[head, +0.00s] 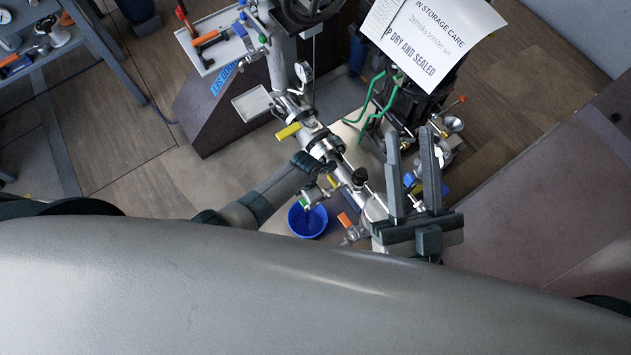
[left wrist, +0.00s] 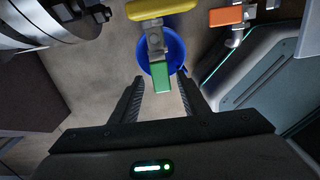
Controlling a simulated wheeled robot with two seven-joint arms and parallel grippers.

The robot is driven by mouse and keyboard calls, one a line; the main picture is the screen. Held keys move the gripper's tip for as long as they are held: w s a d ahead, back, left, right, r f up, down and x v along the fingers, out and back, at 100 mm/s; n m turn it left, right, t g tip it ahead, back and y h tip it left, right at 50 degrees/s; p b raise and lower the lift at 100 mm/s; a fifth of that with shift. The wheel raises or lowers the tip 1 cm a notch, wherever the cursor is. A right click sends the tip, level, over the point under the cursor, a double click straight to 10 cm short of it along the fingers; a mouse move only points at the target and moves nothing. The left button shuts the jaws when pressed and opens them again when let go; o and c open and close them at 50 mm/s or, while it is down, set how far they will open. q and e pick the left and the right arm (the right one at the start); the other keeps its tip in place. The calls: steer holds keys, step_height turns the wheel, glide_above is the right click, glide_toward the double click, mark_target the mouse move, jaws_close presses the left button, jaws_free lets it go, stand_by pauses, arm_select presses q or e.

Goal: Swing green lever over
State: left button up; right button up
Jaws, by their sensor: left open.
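The green lever (left wrist: 162,80) shows in the left wrist view, hanging from a small metal valve body above a blue bucket. My left gripper (left wrist: 160,77) is open. Its two dark fingers stand on either side of the lever, with a gap on both sides. I cannot tell whether the lever is level with the fingertips or beyond them.
A yellow lever (left wrist: 162,8) sits just above the green one, and an orange lever (left wrist: 226,16) is to the right. The blue bucket (head: 298,222) stands on the floor below. Green bent tubing (head: 364,116) and a paper sign (head: 440,30) are near my right gripper.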

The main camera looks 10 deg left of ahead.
arm_select(q)
steer(key=shift+r+p, duration=2.2)
steer(key=shift+r, duration=0.2)
steer(key=shift+r, duration=0.85)
step_height(320, 180, up, 16)
steer(key=p, duration=0.2)
steer(key=shift+f, duration=0.15)
steer(key=shift+s+f, duration=0.1)
steer(key=shift+s, duration=0.05)
